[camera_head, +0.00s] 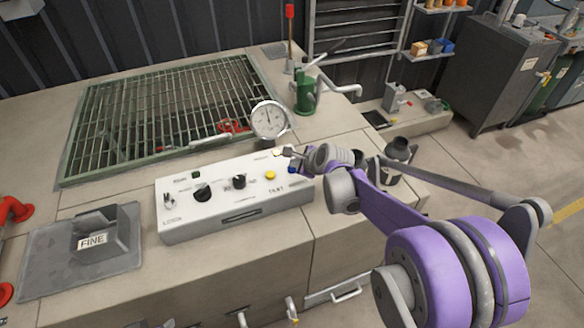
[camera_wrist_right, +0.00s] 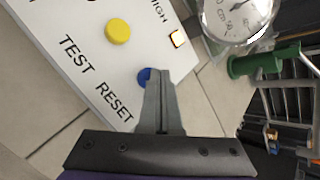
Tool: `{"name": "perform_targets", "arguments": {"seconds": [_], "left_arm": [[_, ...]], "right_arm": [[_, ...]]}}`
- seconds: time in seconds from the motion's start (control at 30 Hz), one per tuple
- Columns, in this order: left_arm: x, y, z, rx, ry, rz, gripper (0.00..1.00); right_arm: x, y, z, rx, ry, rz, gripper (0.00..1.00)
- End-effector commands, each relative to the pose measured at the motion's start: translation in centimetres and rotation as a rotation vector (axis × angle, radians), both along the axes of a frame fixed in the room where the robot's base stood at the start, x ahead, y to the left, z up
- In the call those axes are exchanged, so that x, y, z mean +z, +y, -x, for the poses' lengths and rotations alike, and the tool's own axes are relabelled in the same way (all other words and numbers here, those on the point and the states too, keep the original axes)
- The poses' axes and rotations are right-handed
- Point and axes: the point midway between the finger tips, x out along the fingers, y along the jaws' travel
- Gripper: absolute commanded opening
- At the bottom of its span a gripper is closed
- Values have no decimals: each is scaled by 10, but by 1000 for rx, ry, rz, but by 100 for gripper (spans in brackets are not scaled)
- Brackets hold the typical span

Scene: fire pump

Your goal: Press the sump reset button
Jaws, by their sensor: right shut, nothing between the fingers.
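The white control panel (camera_head: 235,200) lies on the bench top, with the lettering TEST and RESET along its right part. The blue button (camera_head: 292,169) above the RESET lettering sits at the panel's right end. In the right wrist view the blue button (camera_wrist_right: 144,76) is partly hidden by my right gripper's fingertips (camera_wrist_right: 161,74). My right gripper (camera_head: 288,153) is shut and empty, its tips close to the button; I cannot tell whether they touch it. A yellow button (camera_head: 270,174) is beside it, near TEST. My left gripper is not in view.
A small lit lamp (camera_wrist_right: 178,38) marked HIGH and a round gauge (camera_head: 269,120) are close to the gripper. A green hand pump (camera_head: 305,95) stands behind. Black knobs (camera_head: 202,193) are further left on the panel. A green-framed grate (camera_head: 165,110) covers the pit behind.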

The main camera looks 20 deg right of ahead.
Motion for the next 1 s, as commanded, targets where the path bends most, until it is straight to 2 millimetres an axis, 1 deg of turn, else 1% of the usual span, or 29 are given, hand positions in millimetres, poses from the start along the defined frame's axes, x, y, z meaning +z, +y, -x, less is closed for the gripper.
{"name": "perform_targets", "arguments": {"seconds": [0.4,0.7,0.87,1.0], "left_arm": [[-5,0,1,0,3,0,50],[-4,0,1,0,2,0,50],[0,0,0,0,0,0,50],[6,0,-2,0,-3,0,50]], "right_arm": [[-6,0,0,0,0,0,0],[-5,0,0,0,0,0,0],[1,0,0,0,0,0,0],[9,0,0,0,0,0,0]]}}
